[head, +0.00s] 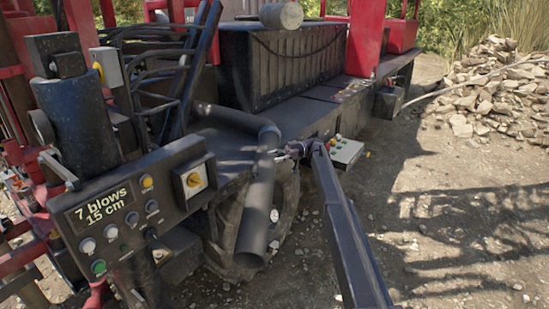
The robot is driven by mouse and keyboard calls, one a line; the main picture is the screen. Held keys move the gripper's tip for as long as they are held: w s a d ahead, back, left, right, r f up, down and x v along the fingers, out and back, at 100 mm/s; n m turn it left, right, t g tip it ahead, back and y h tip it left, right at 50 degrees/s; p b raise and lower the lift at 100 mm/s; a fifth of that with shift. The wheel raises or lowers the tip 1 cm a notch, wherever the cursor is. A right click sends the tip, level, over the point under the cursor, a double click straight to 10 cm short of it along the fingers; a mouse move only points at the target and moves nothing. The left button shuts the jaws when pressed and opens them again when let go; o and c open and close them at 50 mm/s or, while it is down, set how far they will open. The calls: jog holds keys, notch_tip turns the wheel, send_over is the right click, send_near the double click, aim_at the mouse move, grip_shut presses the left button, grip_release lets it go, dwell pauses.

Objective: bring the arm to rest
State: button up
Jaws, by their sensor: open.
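My arm reaches up from the bottom right, and my gripper (279,154) is at its end near the middle of the head view. The gripper is small in the picture and looks open, with nothing seen between its fingers. It points left, close to the upper bend of a thick black pipe (257,205). I cannot tell whether it touches the pipe. The black ribbed mud tank (285,65) stands behind on the machine's deck.
A control panel (130,205) reading "7 blows 15 cm" is at the left. A button box (346,151) sits just right of my gripper. A tyre (285,205) is beneath. Rubble (495,90) lies upper right; open gravel (450,220) is at right.

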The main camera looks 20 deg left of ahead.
jog(key=shift+s+a, duration=0.1)
jog(key=shift+a, duration=0.05)
jog(key=s+d+f+m+t+h+b, duration=0.1)
jog(key=s+d+f+m+t+b, duration=0.15)
jog(key=s+d+f+m, duration=0.55)
jog(key=s+d+f+m+t+h+b, duration=0.15)
jog(key=d+f+t, duration=0.25)
jog(key=d, duration=0.7)
jog(key=s+d+f+m+t+h+b, duration=0.25)
jog(key=s+d+f+m, duration=0.4)
jog(key=d, duration=0.35)
jog(key=s+d+f+m+t+h+b, duration=0.1)
jog(key=s+d+f+m+t+h, duration=0.1)
jog(key=s+d+f+m, duration=0.3)
jog(key=s+d+f+m+t+h+b, duration=0.2)
jog(key=s+d+f+m+h, duration=0.3)
jog(key=s+d, duration=0.8)
jog(key=d+m, duration=0.1)
jog(key=d, duration=0.7)
jog(key=shift+s+m, duration=0.3)
jog(key=shift+d, duration=0.1)
jog(key=shift+c, duration=0.9)
